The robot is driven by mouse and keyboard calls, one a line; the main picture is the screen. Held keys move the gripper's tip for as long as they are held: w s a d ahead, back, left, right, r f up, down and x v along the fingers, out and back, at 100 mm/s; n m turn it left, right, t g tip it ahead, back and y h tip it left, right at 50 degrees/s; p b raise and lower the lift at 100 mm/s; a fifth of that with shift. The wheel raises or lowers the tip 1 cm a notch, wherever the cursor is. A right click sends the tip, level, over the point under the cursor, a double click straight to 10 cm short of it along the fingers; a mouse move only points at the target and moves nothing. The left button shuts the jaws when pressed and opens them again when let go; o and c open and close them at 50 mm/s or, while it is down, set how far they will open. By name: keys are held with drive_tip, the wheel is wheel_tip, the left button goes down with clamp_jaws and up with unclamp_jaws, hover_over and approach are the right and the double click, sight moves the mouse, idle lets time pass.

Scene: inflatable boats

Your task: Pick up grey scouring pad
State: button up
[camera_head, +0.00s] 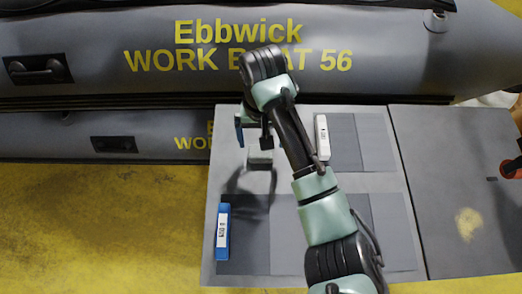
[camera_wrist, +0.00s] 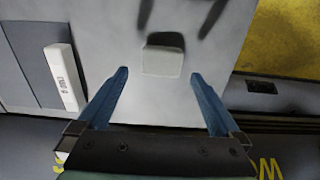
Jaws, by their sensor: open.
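The grey scouring pad (camera_head: 260,159) is a small pale grey-green block on the light grey board, just below my gripper in the head view. In the wrist view, the pad (camera_wrist: 163,58) lies flat, a little beyond the blue fingertips and roughly centred between them. My gripper (camera_head: 253,137) is open and empty, with its fingers pointing down over the board. In the wrist view, the gripper's two fingers (camera_wrist: 160,75) are spread wider than the pad, and neither appears to touch it.
A white labelled block (camera_head: 322,137) lies right of my arm, and it also shows in the wrist view (camera_wrist: 63,80). A blue labelled block (camera_head: 223,231) lies at the left edge of the grey board (camera_head: 290,187). Inflatable boats (camera_head: 90,62) stand behind.

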wheel_tip(320, 180, down, 4)
drive_tip(key=shift+s+a+f+p, duration=0.15)
drive_tip(key=shift+p, duration=0.15)
drive_tip(key=c, duration=1.2)
drive_tip(key=shift+r+b, duration=0.45)
drive_tip(key=shift+r, duration=4.65)
drive_tip(key=shift+c, duration=0.2)
